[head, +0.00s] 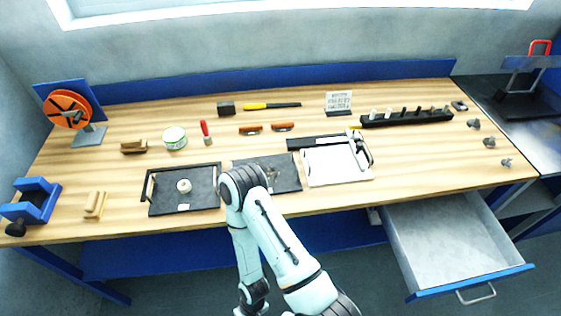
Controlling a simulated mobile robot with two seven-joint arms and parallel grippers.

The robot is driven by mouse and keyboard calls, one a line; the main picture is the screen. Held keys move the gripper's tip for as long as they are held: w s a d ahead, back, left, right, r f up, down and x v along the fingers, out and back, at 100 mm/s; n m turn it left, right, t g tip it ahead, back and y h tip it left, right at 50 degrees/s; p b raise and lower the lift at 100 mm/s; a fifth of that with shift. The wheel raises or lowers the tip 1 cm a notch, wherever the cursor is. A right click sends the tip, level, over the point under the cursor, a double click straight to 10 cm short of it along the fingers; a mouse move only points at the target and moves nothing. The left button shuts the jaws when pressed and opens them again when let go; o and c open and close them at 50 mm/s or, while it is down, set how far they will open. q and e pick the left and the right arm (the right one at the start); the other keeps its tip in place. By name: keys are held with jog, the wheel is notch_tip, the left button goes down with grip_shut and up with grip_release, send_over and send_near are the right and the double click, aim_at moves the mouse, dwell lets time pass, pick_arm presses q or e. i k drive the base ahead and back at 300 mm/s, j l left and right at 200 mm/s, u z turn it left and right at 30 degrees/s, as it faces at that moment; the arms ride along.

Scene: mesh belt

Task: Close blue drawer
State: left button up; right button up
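The blue drawer (420,238) is pulled out from under the right part of the workbench. Its grey tray is empty. Its blue front edge (470,281) faces the lower right, with a metal handle (476,295) on it. One of my arms shows at the bottom middle, with a bent joint over the bench's front edge and its far links running down out of the picture. No gripper fingers show in the head view, and nothing of mine touches the drawer.
The wooden workbench (420,185) carries a black tray (208,197), a dark mat (285,178), a white board (335,168) and several tools. Grey floor is open in front of the drawer. A dark side table stands at the right.

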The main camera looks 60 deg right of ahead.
aim_at(444, 244)
jog(key=l+z, duration=0.1)
jog(key=z, duration=4.05)
jog(key=i+l, duration=0.05)
jog(key=l, duration=0.05)
